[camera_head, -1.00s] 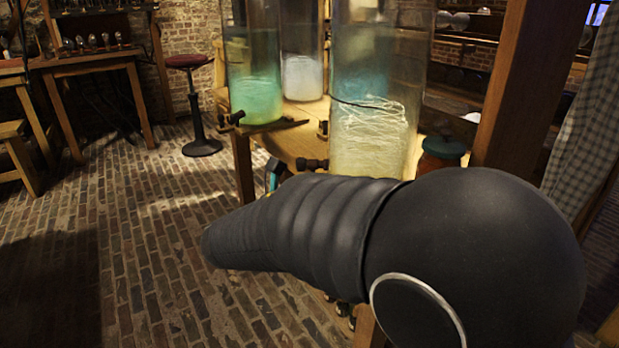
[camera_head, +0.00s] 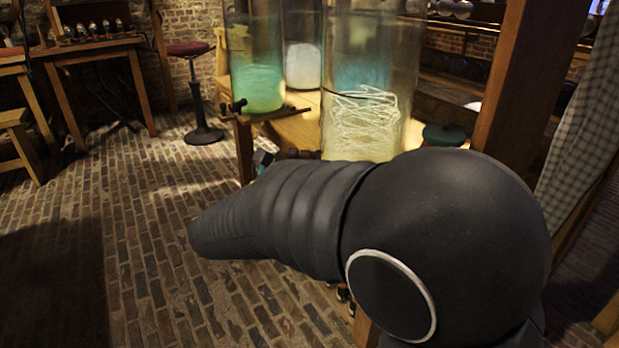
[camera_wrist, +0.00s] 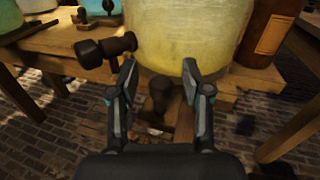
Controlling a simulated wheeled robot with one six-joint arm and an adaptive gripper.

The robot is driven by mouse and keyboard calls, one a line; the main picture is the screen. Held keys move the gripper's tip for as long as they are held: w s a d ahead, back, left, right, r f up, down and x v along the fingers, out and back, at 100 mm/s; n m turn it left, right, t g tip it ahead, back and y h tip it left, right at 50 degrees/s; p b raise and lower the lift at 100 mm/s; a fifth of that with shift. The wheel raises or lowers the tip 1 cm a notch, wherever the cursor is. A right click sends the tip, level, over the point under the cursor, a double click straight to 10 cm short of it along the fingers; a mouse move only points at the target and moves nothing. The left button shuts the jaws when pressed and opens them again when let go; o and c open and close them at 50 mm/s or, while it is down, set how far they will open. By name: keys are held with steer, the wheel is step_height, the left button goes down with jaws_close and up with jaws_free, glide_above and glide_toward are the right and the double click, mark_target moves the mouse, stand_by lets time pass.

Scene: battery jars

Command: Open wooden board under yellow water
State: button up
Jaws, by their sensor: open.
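A large glass jar of yellowish liquid (camera_head: 362,125) stands on a wooden table (camera_head: 298,131), with pale strands inside it. It also shows at the top of the wrist view (camera_wrist: 185,35). A dark tap with a round knob (camera_wrist: 105,48) sticks out at the jar's lower left. Below the jar, the table's wooden front edge (camera_wrist: 225,100) shows in the wrist view, with a dark round knob (camera_wrist: 160,90) in front of it. My gripper (camera_wrist: 159,75) is open, its two fingers either side of this knob. I cannot tell whether they touch it.
A green jar (camera_head: 257,85) and a whitish jar (camera_head: 303,60) stand further back. A brown bottle with an orange label (camera_wrist: 272,35) stands right of the yellow jar. A wooden post (camera_head: 525,75) rises at the right. Brick floor (camera_head: 130,215) is free at left.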

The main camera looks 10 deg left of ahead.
steer(key=shift+s, duration=0.1)
steer(key=v, duration=1.1)
steer(key=shift+s+a, duration=0.3)
